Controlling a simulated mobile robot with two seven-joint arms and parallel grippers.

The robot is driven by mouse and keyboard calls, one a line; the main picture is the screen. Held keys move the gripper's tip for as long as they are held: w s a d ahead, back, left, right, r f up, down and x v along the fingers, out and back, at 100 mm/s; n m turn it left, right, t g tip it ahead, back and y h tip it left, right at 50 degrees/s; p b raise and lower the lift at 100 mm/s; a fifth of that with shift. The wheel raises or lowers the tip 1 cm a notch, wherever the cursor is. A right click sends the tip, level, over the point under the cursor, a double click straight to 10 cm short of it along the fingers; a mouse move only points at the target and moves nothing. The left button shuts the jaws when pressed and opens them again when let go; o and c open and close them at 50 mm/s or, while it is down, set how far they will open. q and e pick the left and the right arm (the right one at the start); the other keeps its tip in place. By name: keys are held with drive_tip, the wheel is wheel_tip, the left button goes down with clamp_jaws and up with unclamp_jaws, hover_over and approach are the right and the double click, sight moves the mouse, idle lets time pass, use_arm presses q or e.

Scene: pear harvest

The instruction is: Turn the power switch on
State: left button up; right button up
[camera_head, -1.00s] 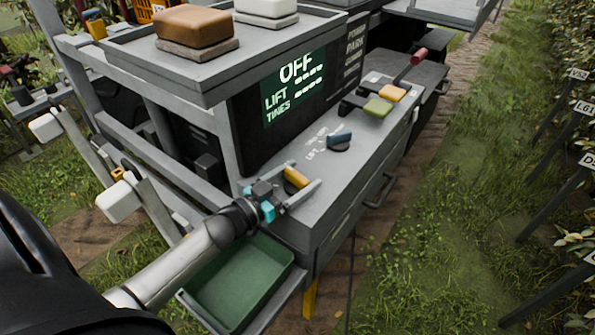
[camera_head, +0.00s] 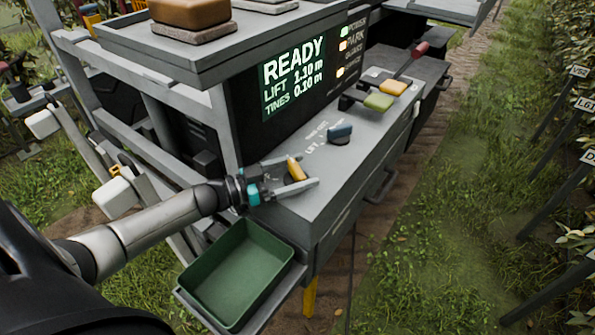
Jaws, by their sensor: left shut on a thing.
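The power switch is a yellow-orange knob (camera_head: 297,169) on the near end of the grey console top. My left gripper (camera_head: 293,172) comes in from the left with one finger on each side of this knob and is shut on it. The knob's lower part is partly hidden by the fingers. The console screen (camera_head: 295,80) reads READY, with LIFT 1.10 m and TINES 0.10 m. My right gripper is not in view.
A green tray (camera_head: 238,275) is below my left arm. Grass lies to the right.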

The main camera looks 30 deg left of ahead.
use_arm(q)
drive_tip(key=o, duration=1.1)
drive_tip(key=shift+w, duration=0.15)
drive_tip(key=shift+c, duration=0.2)
drive_tip(key=v, duration=1.5)
